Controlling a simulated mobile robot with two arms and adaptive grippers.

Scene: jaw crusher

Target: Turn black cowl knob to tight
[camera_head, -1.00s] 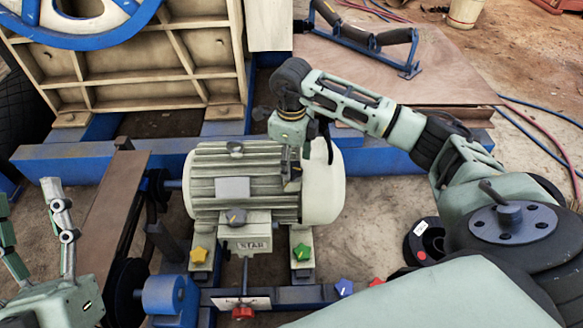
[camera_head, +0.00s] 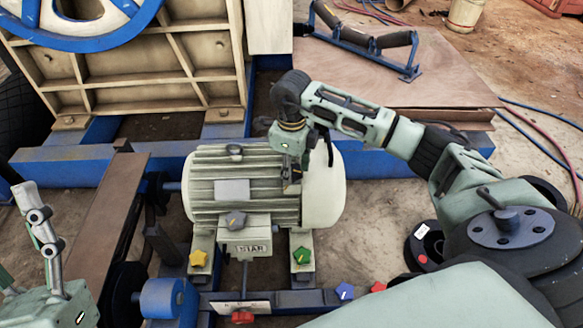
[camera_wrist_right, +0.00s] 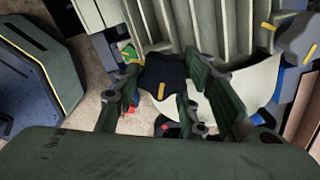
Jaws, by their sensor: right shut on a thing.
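The black cowl knob (camera_wrist_right: 165,82), a lobed dark knob with a yellow mark, shows in the right wrist view between the fingers of my right gripper (camera_wrist_right: 163,92), which is shut on it. In the head view my right gripper (camera_head: 291,180) points down at the seam between the ribbed motor and its pale cowl (camera_head: 323,190). It largely hides the knob there. The yellow mark points down and slightly left in the wrist view. I cannot read any tight marking. My left gripper (camera_head: 25,250) is open and empty at the left edge, partly out of view.
A grey knob (camera_head: 236,218) sits on the motor's terminal box. Yellow (camera_head: 198,258), green (camera_head: 302,255), red (camera_head: 242,317) and blue (camera_head: 345,291) knobs stand around the motor base. A blue frame beam (camera_head: 90,164) runs behind the motor.

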